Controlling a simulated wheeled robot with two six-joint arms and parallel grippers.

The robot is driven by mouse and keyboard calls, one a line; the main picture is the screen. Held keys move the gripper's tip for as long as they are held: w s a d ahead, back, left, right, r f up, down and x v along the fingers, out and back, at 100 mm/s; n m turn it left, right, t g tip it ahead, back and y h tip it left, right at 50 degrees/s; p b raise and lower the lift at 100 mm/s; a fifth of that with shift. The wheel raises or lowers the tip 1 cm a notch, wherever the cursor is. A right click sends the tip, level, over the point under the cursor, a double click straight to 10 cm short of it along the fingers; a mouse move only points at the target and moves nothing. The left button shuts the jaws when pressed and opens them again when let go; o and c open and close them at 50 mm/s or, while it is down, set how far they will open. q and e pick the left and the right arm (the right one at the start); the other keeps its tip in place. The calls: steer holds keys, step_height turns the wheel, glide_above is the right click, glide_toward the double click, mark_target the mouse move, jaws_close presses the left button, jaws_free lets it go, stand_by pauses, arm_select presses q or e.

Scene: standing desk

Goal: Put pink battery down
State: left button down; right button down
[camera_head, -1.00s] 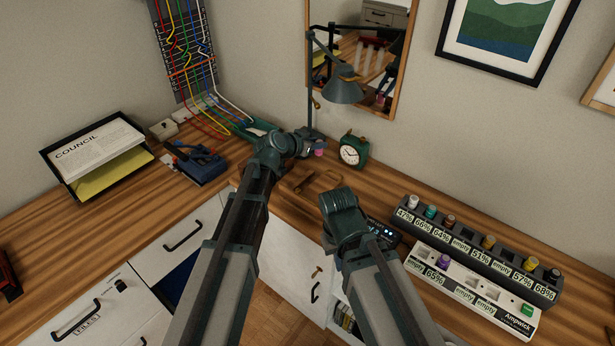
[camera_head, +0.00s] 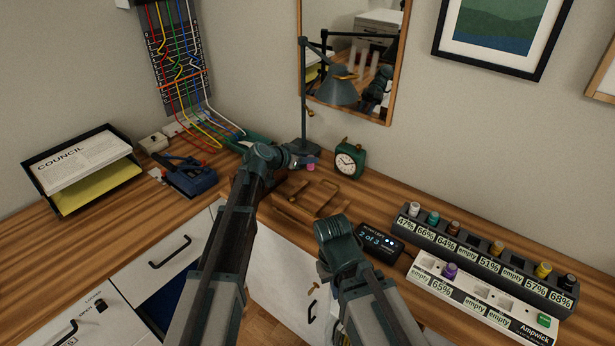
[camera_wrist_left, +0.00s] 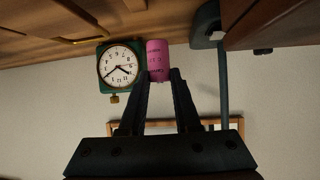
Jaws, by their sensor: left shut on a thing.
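The pink battery (camera_head: 311,163) is held by my left gripper (camera_head: 303,161) above the desk at the back, beside the lamp base and left of the green clock. In the left wrist view the pink battery (camera_wrist_left: 157,58) is gripped near one end between both fingertips (camera_wrist_left: 159,76), and it is clear of other things. My right arm's end (camera_head: 334,225) hangs over the desk's front edge, apart from the battery. Its fingers are hidden, so its opening cannot be told.
A green clock (camera_head: 349,158) and desk lamp (camera_head: 341,88) stand near. A wooden holder (camera_head: 322,200) and small display (camera_head: 379,243) lie in front. A dark rack (camera_head: 480,254) and white rack (camera_head: 425,274) hold batteries, with some slots marked empty. A blue tool (camera_head: 190,178) lies left.

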mark_target(308, 167)
arm_select(q)
steer(key=shift+f+b, duration=1.9)
steer(key=shift+f, duration=0.15)
steer(key=shift+r, duration=0.15)
steer(key=c, duration=0.6)
jaws_free()
steer(key=shift+r+p, duration=0.15)
steer(key=shift+p, duration=0.15)
steer(key=p+v, duration=0.5)
steer(key=v, duration=0.5)
steer(key=shift+s+a, duration=0.2)
steer(key=shift+s, duration=0.05)
steer(key=shift+o, duration=0.2)
steer(key=shift+s+a+r, duration=0.3)
steer(key=shift+s+a, duration=0.1)
steer(key=shift+s, duration=0.05)
